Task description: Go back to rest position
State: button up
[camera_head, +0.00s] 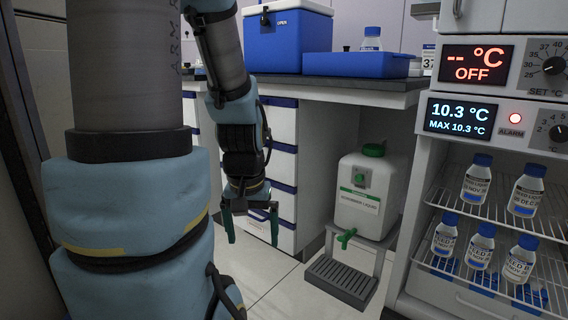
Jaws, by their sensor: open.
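My gripper (250,226) hangs at the end of my arm, left of the middle of the head view. It points downward with its green fingers apart and nothing between them. It is in front of the white drawers with dark blue edges (284,165). Part of my arm fills the left side of the view and hides what lies behind it.
A white jerrycan (362,195) with a green tap stands on a low stand above a grated tray (340,282). A blue cooler (289,38) and blue tray (355,64) sit on the counter (330,90). An open fridge (425,205) holds several blue-capped bottles (476,180).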

notch_tip(320, 180, up, 38)
jog(key=p, duration=3.7)
